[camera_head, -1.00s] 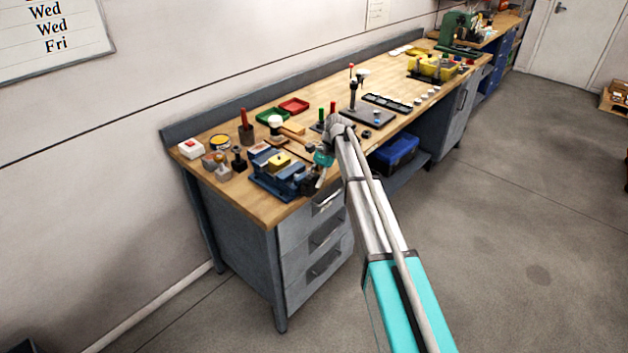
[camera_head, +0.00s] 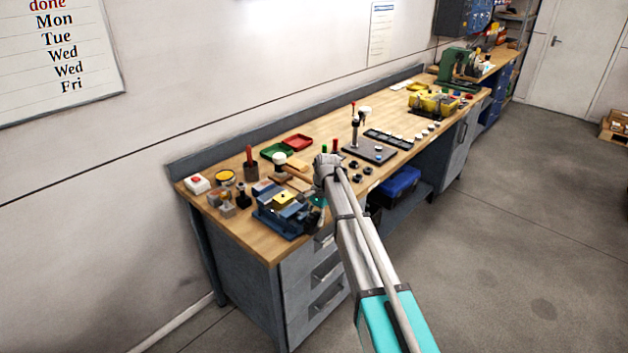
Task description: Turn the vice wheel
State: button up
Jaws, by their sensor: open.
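A blue vice (camera_head: 284,222) sits near the front left edge of the wooden workbench (camera_head: 232,236). A yellow block (camera_head: 283,196) shows at its top. My gripper (camera_head: 316,206) is at the vice's right end, at the end of my arm. It is open; its fingers are small and partly hidden by my wrist. The vice wheel cannot be made out, as my gripper and wrist cover that end. I cannot tell whether my gripper touches it.
A red-button box (camera_head: 198,183), a handled tool (camera_head: 250,161) and small dark parts stand left of and behind the vice. A dark plate with a post (camera_head: 368,150) stands to the right. Floor in front is clear.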

jog(key=t+h, duration=0.2)
jog(key=shift+s+a+r+t+p, duration=0.1)
jog(key=shift+s+a+t+p, duration=0.1)
jog(key=shift+s+t+p, duration=0.15)
notch_tip(320, 180, up, 2)
jog(key=shift+w+r+p, duration=0.15)
jog(key=shift+p, duration=0.95)
notch_tip(320, 180, up, 12)
jog(key=p, duration=1.1)
jog(key=shift+f, duration=0.25)
jog(key=s+d+f+n+b, duration=0.3)
jog(key=s+d+f+b, duration=0.1)
jog(key=s+d, duration=0.7)
jog(key=s+d+f+n+b, duration=0.4)
jog(key=s+d, duration=0.8)
jog(key=s, duration=0.3)
jog(key=shift+d+f+n, duration=0.2)
jog(key=shift+f+n, duration=0.1)
jog(key=shift+f, duration=0.05)
jog(key=shift+a, duration=0.1)
